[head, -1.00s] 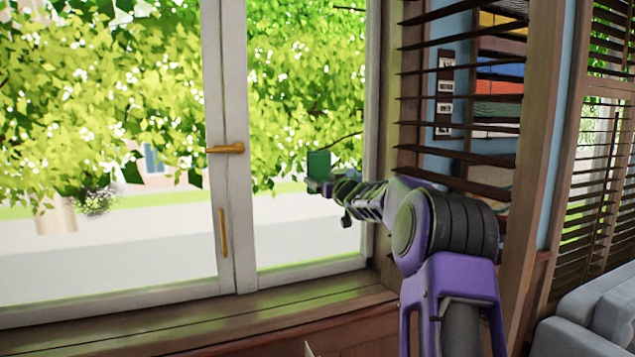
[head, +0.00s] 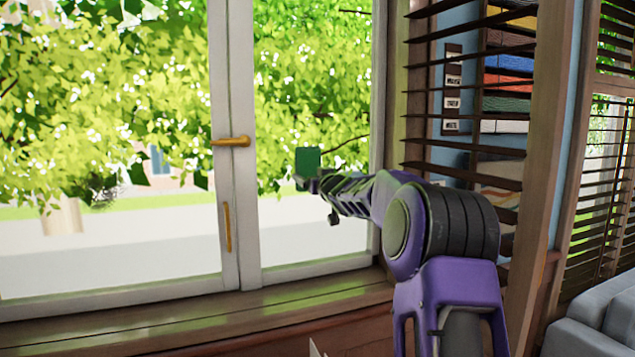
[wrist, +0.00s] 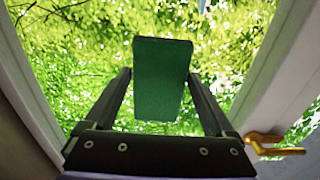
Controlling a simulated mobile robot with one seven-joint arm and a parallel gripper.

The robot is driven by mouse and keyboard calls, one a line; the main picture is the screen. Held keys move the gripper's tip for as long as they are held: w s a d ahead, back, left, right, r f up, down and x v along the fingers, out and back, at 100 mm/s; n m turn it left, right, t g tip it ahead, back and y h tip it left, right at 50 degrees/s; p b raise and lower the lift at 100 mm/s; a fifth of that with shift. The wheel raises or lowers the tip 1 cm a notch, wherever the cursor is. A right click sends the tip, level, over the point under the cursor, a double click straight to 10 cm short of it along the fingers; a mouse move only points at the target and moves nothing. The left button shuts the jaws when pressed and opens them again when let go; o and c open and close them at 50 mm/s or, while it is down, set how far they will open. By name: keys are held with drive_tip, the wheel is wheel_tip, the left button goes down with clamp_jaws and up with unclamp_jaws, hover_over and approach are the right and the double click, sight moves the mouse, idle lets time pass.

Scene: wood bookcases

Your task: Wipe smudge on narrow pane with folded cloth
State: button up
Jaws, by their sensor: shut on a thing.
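The narrow pane (head: 300,228) is the right-hand glass of the white-framed window, and it also fills the middle of the wrist view (wrist: 100,55). The folded cloth (head: 307,163) is a dark green block in front of this pane. In the wrist view the cloth (wrist: 160,75) sits between the two fingers. My gripper (head: 320,184) is shut on the cloth and points at the glass; its fingers also show in the wrist view (wrist: 160,95). I cannot tell whether the cloth touches the glass. I cannot make out a smudge against the bright leaves behind the narrow pane.
A gold handle (head: 232,141) sticks out from the middle window frame (head: 232,80), left of the cloth. A wooden sill (head: 190,308) runs below. Dark slatted blinds (head: 465,95) stand right of my arm. A grey sofa (head: 590,320) is at the lower right.

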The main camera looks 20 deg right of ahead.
drive_tip(key=shift+a+b, duration=0.5)
drive_tip(key=shift+a, duration=0.75)
drive_tip(key=shift+s+b, duration=0.75)
drive_tip(key=shift+s, duration=2.15)
drive_tip(key=s, duration=0.3)
